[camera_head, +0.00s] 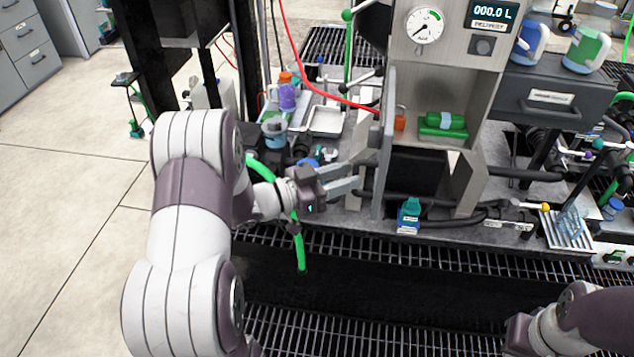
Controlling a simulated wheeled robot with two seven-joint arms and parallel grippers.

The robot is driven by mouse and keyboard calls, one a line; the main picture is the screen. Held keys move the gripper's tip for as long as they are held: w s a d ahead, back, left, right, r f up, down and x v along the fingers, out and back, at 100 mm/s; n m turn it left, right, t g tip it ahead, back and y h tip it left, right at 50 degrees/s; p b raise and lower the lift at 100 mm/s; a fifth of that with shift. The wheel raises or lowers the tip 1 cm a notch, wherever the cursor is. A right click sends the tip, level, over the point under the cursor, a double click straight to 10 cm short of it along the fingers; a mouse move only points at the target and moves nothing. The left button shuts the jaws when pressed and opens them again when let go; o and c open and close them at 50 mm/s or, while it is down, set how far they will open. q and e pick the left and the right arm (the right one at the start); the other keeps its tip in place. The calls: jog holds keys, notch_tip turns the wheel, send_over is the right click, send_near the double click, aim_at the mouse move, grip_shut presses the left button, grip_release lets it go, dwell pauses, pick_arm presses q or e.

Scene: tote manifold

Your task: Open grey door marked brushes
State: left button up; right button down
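A grey door panel (386,165) stands swung out, nearly edge-on to me, at the left side of the grey metal cabinet (473,75). Its marking is not readable from here. The cabinet's lower opening shows a green item (443,125) on a shelf and a small orange item (399,122). My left gripper (358,177) is just left of the panel's lower part, its two fingers apart and pointing at it. I cannot tell whether the fingertips touch the panel. My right gripper (518,335) is low at the right, partly visible, with its fingers unclear.
A teal-capped bottle (409,217) stands on the bench edge below the cabinet. A dark drawer unit (555,92) with jugs is at the right. Hoses, a white tray (325,120) and bottles crowd the left. A metal grating (400,247) lies in front.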

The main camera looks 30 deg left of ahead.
pick_arm(q)
jog(key=v, duration=1)
jog(key=shift+b, duration=0.45)
jog(key=shift+w+a, duration=0.1)
